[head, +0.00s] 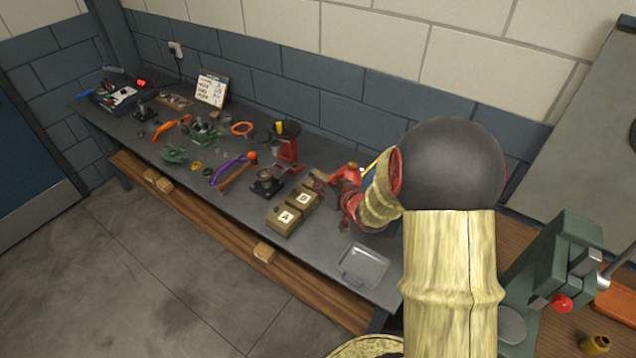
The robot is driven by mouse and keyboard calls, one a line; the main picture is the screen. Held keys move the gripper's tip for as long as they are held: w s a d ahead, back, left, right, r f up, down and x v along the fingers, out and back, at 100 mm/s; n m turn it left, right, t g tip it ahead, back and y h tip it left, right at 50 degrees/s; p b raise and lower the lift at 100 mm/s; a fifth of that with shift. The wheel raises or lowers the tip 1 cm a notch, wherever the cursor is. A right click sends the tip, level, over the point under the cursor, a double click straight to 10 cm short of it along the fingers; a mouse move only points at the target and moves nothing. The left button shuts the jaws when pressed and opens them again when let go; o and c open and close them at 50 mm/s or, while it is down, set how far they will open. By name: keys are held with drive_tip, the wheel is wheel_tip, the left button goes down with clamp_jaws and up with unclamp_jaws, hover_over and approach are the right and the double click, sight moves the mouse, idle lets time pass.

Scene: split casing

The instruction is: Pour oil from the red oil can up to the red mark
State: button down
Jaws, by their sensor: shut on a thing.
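My gripper (349,208) is at the right part of the grey bench, just right of the box marked B. It is red, seen small and partly hidden by my own wrist. It is shut on a red thing (346,172) that looks like the red oil can, though the fingers and my arm cover much of it and its tilt cannot be told. No red mark can be made out at this size, and I cannot tell which thing bears it.
Boxes A (284,220) and B (302,198) stand left of my gripper. A red press (289,155) stands behind them. A clear tray (362,265) lies at the front edge. Tools and parts crowd the bench's left. A green machine (556,262) stands at right.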

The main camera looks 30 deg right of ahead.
wheel_tip(320, 180, up, 2)
drive_tip(key=m+y+p, duration=0.1)
drive_tip(key=p, duration=0.2)
drive_tip(key=m+y+p, duration=0.1)
drive_tip(key=p, duration=0.2)
drive_tip(key=shift+r+p, duration=0.25)
drive_tip(key=shift+p, duration=0.05)
drive_tip(key=shift+m+y, duration=0.4)
drive_tip(key=shift+m, duration=0.2)
drive_tip(key=shift+d+r+p, duration=0.25)
drive_tip(key=shift+r+p, duration=0.75)
drive_tip(key=shift+p, duration=0.7)
drive_tip(key=shift+d+r+p, duration=0.2)
drive_tip(key=shift+r+p, duration=0.75)
drive_tip(key=shift+p, duration=0.7)
drive_tip(key=shift+d+r+m+y+p, duration=0.25)
drive_tip(key=shift+r+p, duration=0.35)
drive_tip(key=shift+p, duration=0.45)
drive_tip(key=shift+d+r+m+y+p, duration=0.2)
drive_tip(key=shift+r+p, duration=0.4)
drive_tip(key=shift+p, duration=0.4)
idle(1.0)
